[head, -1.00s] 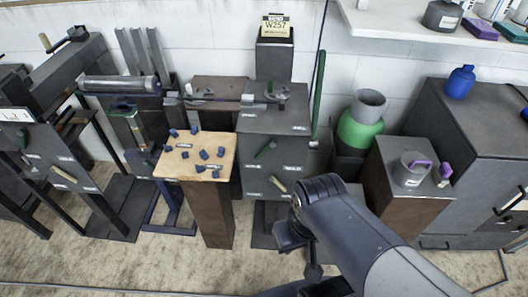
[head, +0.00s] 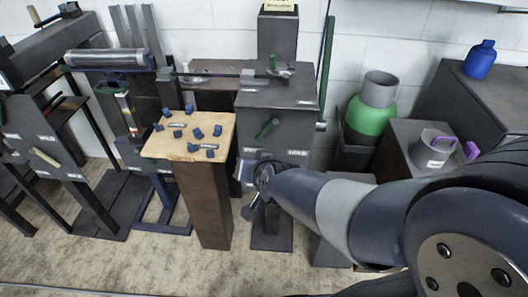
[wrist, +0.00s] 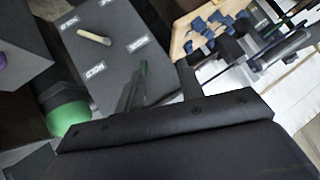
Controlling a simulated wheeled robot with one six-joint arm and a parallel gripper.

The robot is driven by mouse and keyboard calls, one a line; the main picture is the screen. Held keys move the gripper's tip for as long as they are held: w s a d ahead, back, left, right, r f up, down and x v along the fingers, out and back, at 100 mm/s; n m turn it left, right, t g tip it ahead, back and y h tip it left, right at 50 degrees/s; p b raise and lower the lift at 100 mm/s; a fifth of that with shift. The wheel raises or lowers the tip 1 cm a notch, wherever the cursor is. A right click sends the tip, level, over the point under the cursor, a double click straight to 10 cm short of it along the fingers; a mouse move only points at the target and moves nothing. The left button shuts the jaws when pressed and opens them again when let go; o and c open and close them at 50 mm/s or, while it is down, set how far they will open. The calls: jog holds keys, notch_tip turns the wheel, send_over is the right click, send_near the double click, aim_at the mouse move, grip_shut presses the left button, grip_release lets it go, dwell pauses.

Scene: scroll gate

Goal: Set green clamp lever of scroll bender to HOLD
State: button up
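The scroll bender is a dark grey cabinet (head: 290,117) at the middle of the head view, with bending parts on its top. Its green clamp lever (head: 267,128) is on the front panel and slants up to the right. A white label, seemingly HOLD (head: 298,153), is to its lower right. My gripper (head: 256,195) is low in front of this panel, below the green lever. In the wrist view the green lever (wrist: 143,70) shows just beyond the fingers (wrist: 160,88). They appear apart and empty; any contact with the lever is unclear.
A cream lever (wrist: 94,37) sits on the same panel among white labels. A wooden-topped stand (head: 172,148) with several blue blocks is close on the left. A green and grey canister (head: 372,108) and a pedestal with a grey mug (head: 433,145) are on the right.

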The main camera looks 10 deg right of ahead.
aim_at(264, 133)
jog(key=w+d+f+m+t+h+b, duration=0.4)
jog(key=w+f+m+t+h+b, duration=0.4)
jog(key=b, duration=0.6)
jog(key=shift+n+g+y, duration=0.3)
jog(key=shift+g, duration=0.4)
jog(key=x, duration=0.6)
jog(key=b+x, duration=0.1)
jog(key=x, duration=0.5)
jog(key=shift+a+f, duration=0.2)
jog(key=shift+a, duration=0.05)
jog(key=shift+c, duration=0.6)
grip_shut()
